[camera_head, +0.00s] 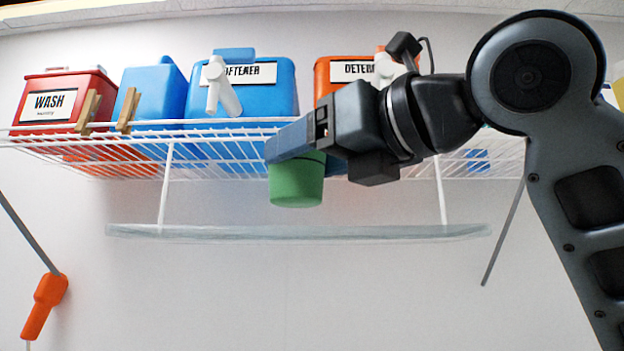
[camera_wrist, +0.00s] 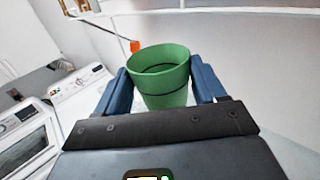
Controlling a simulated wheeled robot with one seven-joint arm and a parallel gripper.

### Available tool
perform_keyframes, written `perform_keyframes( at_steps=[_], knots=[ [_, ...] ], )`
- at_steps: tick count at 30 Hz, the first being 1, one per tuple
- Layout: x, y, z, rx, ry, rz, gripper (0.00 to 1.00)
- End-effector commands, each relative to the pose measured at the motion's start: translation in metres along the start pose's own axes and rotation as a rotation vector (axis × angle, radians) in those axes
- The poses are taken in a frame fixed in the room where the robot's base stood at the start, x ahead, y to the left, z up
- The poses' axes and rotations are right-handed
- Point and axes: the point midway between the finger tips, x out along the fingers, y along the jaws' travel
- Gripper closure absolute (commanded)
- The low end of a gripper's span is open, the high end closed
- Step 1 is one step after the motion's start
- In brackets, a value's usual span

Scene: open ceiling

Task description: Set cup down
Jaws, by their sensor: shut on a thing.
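A green cup (camera_head: 297,183) is held upright in my gripper (camera_head: 290,150), in front of and just below the wire shelf in the head view. The wrist view shows the same cup (camera_wrist: 161,76) open at the top and empty, between the two blue fingers of my gripper (camera_wrist: 163,88). The fingers are shut on its sides. The cup's bottom is in the air in the head view, above the level of a clear lower ledge (camera_head: 300,233). Part of the cup's upper side is hidden by a finger in the head view.
The white wire shelf (camera_head: 60,145) holds a red WASH box (camera_head: 66,97), a blue softener container (camera_head: 270,95) and an orange detergent container (camera_head: 328,75). Two white machines, a washer (camera_wrist: 28,140) and another (camera_wrist: 80,92), stand at left in the wrist view. An orange-handled tool (camera_head: 43,305) hangs at lower left.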

Motion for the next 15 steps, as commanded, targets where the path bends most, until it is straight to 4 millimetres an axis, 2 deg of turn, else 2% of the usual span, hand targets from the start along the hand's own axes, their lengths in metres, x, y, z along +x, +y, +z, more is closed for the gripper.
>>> perform_keyframes(
  at_steps=[7, 15],
  knots=[
    [0.0, 0.0, -0.028, 0.003, 0.001, 0.001, 0.59],
    [0.0, 0.0, -0.033, -0.001, 0.0, 0.001, 0.59]
  ],
)
